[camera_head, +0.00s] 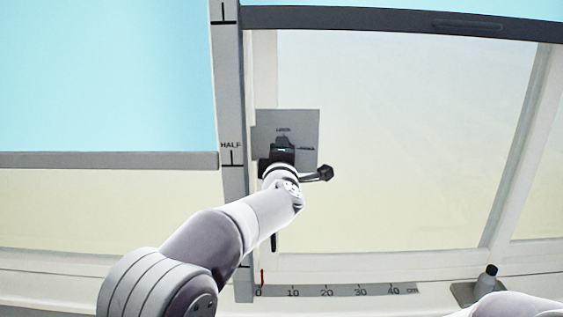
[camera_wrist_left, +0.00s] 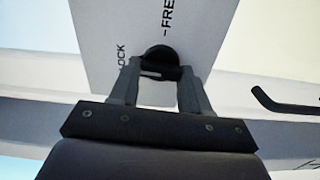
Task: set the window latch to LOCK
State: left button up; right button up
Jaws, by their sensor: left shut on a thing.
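The latch plate (camera_head: 309,131) is a grey square on the window frame, with a small label above the latch and another to its right. In the left wrist view the plate (camera_wrist_left: 190,25) reads LOCK at the left and FREE at the upper right. The black latch knob (camera_wrist_left: 158,54) sits between the fingers of my left gripper (camera_wrist_left: 159,86), which is shut on it. The knob has a pale mark on its near edge; where the latch points is hard to tell. In the head view my left gripper (camera_head: 282,151) covers most of the latch. My right gripper is out of view.
A vertical grey scale (camera_head: 232,185) marked HALF stands left of the plate. A ruler in cm (camera_head: 340,290) runs along the sill, with a red marker at 0.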

pick_arm(q)
jog(key=shift+n, duration=0.4)
jog(key=o, duration=1.1)
jog(key=shift+c, duration=0.2)
jog(key=s+b, duration=0.4)
jog(key=s, duration=0.8)
jog(key=shift+s, duration=0.4)
